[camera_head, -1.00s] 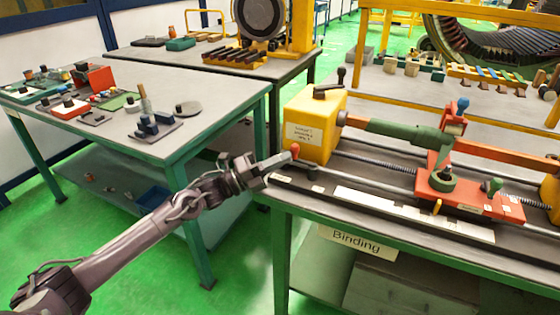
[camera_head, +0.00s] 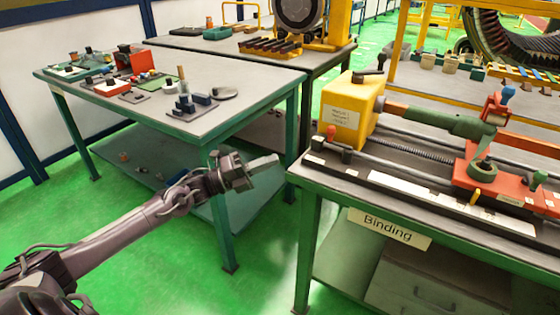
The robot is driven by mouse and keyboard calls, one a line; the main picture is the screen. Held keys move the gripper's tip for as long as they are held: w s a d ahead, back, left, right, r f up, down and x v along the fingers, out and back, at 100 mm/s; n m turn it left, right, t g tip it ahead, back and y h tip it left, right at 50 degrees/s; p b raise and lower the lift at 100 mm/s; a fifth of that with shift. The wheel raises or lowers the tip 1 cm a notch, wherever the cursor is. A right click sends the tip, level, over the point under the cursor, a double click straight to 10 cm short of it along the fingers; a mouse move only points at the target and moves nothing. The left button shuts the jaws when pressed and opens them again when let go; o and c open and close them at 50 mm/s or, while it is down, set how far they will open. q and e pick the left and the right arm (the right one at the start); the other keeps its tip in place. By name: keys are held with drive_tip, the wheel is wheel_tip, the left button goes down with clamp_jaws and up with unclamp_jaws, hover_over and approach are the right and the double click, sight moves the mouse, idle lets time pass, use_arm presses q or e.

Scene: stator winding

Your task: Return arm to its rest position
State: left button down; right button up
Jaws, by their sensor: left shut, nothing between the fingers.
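My left arm comes in from the lower left of the head view. My left gripper (camera_head: 262,162) is shut and empty. My right gripper is not in view.
The left table (camera_head: 230,78) carries several small tools and parts. A "Binding" sign (camera_head: 388,228) hangs on the bench front, above a drawer box (camera_head: 425,285). Green floor (camera_head: 170,265) is free around my arm.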

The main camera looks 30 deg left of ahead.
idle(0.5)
